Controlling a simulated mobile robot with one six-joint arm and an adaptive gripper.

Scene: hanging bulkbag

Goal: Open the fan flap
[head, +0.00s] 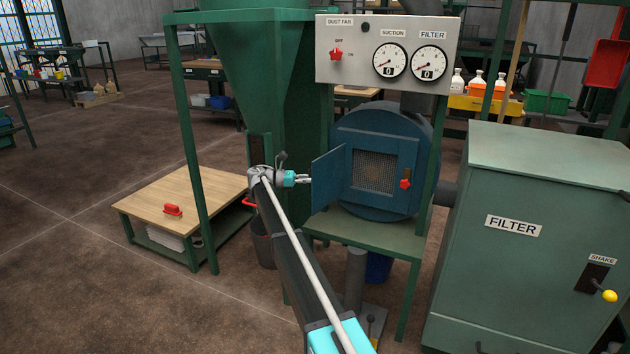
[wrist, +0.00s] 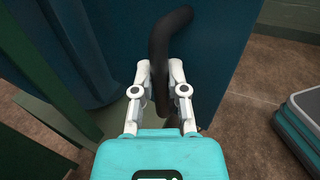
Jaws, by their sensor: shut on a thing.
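The blue round fan housing (head: 425,140) stands on a green stand, with a square opening that shows a wire mesh (head: 374,172). Its blue flap (head: 328,178) is swung out to the left of the opening, standing open; it also fills much of the wrist view (wrist: 215,50). My gripper (head: 304,179) is at the flap's outer face. In the wrist view my gripper (wrist: 160,78) is shut on the flap's dark curved handle (wrist: 168,28), with one white finger on each side. A red latch knob (head: 405,184) sits right of the opening.
The panel (head: 350,65) with a dust fan switch and two gauges is above the fan. The green filter cabinet (head: 540,210) stands to the right. A green hopper (head: 262,75) is behind, and a low wooden table (head: 200,192) with a red-handled item stands left.

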